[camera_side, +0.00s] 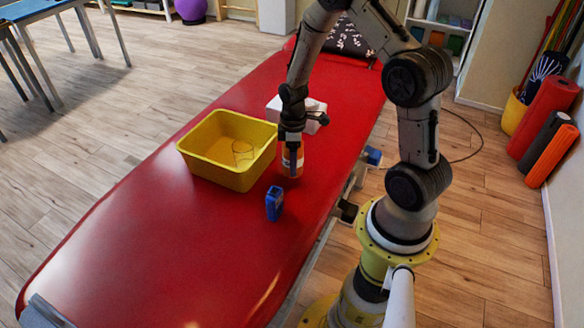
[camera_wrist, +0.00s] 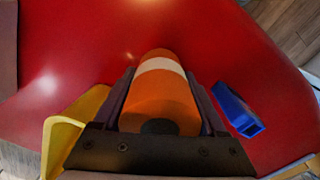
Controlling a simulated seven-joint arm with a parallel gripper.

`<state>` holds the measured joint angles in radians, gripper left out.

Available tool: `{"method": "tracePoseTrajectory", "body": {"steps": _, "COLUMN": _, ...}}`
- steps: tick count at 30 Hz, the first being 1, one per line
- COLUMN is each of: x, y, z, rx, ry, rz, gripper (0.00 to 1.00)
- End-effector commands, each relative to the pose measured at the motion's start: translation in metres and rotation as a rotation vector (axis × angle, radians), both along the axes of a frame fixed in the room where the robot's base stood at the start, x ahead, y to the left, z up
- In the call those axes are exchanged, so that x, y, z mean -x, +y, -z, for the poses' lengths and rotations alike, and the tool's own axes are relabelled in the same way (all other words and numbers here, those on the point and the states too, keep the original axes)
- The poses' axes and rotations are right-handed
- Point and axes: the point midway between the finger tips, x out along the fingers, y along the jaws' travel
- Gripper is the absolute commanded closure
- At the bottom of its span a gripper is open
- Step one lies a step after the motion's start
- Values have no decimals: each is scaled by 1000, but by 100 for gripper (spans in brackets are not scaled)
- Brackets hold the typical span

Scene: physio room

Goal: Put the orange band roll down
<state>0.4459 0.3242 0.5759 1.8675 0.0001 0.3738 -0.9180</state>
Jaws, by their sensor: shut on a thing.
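The orange band roll (camera_wrist: 162,100), with a white stripe around it, is between the two fingers of my gripper (camera_wrist: 160,108) in the wrist view. The fingers press on its sides. In the side view, my gripper (camera_side: 291,165) points down at the red treatment table and the roll (camera_side: 299,160) shows partly behind the fingers, looking upright. The roll is right of the yellow bin and outside it. I cannot tell whether its lower end touches the table.
The yellow bin (camera_side: 225,178) stands on the red table (camera_side: 150,240), holding a clear object (camera_side: 243,152). A small blue item (camera_side: 274,203) is in front of the roll. A white box (camera_side: 315,110) is behind my gripper. The near table surface is clear.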

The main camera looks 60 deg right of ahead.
Motion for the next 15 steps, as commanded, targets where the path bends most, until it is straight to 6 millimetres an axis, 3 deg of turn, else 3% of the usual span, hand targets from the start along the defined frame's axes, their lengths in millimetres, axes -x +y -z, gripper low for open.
{"method": "tracePoseTrajectory", "body": {"steps": 4, "x": -6, "y": -3, "z": 8, "rx": 0, "ry": 0, "rz": 0, "gripper": 100}}
{"method": "tracePoseTrajectory", "body": {"steps": 10, "x": -5, "y": -2, "z": 35, "rx": 0, "ry": 1, "rz": 0, "gripper": 100}}
{"method": "tracePoseTrajectory", "body": {"steps": 15, "x": -6, "y": -3, "z": 37, "rx": 1, "ry": -2, "rz": 0, "gripper": 100}}
